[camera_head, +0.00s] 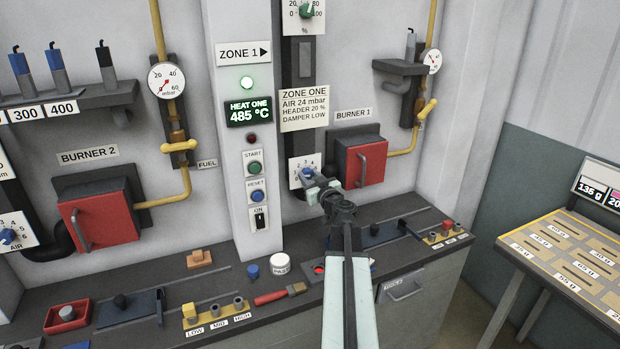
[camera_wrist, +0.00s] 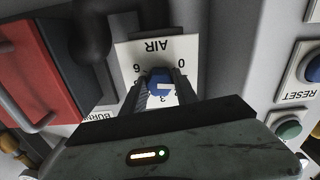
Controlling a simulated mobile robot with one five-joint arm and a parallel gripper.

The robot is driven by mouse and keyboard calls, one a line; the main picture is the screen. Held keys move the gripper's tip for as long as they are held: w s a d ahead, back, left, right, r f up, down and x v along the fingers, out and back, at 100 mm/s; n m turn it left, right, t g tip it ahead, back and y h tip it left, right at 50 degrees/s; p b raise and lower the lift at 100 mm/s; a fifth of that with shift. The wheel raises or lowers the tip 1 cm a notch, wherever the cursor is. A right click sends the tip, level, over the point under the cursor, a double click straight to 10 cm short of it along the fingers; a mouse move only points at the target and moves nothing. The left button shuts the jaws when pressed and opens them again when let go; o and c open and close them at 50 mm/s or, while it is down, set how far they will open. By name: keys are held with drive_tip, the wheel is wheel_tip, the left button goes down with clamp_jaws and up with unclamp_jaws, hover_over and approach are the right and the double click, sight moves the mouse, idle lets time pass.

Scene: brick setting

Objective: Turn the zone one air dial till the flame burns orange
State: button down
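The zone one air dial is a blue knob (camera_head: 308,173) on a white numbered plate (camera_head: 297,181), left of the red burner 1 box (camera_head: 371,160). In the wrist view the blue knob (camera_wrist: 160,86) appears upside down on its plate marked AIR (camera_wrist: 152,47), with a white pointer mark on its face. My gripper (camera_head: 316,180) is at the dial. In the wrist view its two dark fingers (camera_wrist: 160,92) stand on either side of the knob and seem to touch it. No flame is visible in either view.
A card (camera_head: 305,109) reads ZONE ONE, AIR 24 mbar, HEADER 20 %, DAMPER LOW. The heat display (camera_head: 249,112) reads 485 °C. Start and reset buttons sit on the column to the left. The bench (camera_head: 230,337) below holds a brush (camera_head: 280,294), a white jar and small blocks.

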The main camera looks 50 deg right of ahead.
drive_tip(key=shift+m, duration=0.3)
drive_tip(key=shift+m, duration=3.1)
drive_tip(key=c, duration=0.9)
unclamp_jaws()
drive_tip(key=shift+a, duration=0.1)
drive_tip(key=shift+c, duration=0.2)
drive_tip(key=v, duration=0.7)
drive_tip(key=shift+s, duration=0.35)
